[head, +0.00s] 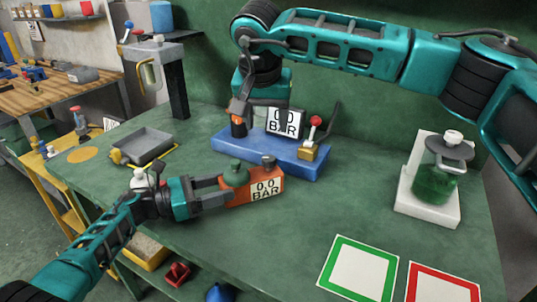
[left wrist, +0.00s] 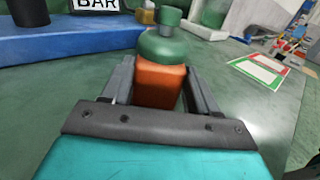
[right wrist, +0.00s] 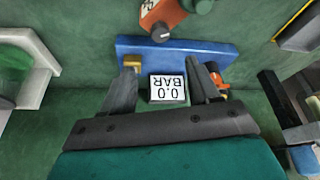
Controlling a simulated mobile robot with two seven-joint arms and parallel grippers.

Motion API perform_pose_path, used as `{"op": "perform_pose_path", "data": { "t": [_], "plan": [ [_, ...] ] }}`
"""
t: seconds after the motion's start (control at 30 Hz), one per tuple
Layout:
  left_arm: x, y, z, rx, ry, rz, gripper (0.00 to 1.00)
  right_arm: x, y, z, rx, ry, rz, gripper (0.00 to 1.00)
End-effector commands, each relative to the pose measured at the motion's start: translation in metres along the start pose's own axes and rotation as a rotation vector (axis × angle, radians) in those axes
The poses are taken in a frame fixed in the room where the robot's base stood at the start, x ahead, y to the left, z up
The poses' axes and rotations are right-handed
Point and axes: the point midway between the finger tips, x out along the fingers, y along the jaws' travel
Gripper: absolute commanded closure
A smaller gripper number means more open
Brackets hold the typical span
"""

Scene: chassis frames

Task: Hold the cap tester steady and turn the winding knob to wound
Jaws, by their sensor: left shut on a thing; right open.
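The cap tester I take to be the small orange box (head: 268,188) with a "0.0 BAR" display, a green domed top (head: 235,173) and a dark grey knob (head: 268,162). My left gripper (head: 222,190) is shut on its left end, low over the bench. In the left wrist view the orange body (left wrist: 158,85) sits between the fingers. My right gripper (head: 262,118) is open above the blue-based unit (head: 270,155). In the right wrist view a second "0.0 BAR" display (right wrist: 167,88) shows between its fingers; contact cannot be told. The orange box's grey knob (right wrist: 160,32) lies beyond them.
The blue unit carries a red-knobbed lever (head: 315,122) on a brass block. A green jar (head: 435,185) stands on a white base at right. Green-framed (head: 358,268) and red-framed (head: 442,285) squares lie in front. A grey tray (head: 143,146) is at left.

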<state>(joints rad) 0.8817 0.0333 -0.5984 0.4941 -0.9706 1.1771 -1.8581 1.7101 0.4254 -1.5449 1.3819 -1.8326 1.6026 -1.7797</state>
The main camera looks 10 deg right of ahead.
Motion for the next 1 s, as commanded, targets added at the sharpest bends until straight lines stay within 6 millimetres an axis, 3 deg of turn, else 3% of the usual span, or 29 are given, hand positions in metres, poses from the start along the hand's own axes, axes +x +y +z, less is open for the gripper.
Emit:
{"op": "perform_pose_path", "data": {
  "t": [0.17,0.33,0.7,1.0],
  "plan": [
    [0.000,0.000,-0.001,0.000,0.001,0.000,0.85,-0.005,0.004,0.009,-0.084,0.013,-0.035,0.39],
    [0.000,0.000,-0.001,0.000,0.001,0.000,0.85,0.005,0.004,0.011,-0.100,0.014,-0.041,0.39],
    [0.000,0.000,0.000,0.000,0.001,0.000,0.85,0.077,0.001,0.011,-0.098,0.012,-0.038,0.39],
    [0.000,0.000,0.000,0.000,0.001,0.000,0.85,0.111,-0.001,0.009,-0.097,0.015,-0.039,0.39]
  ]
}}
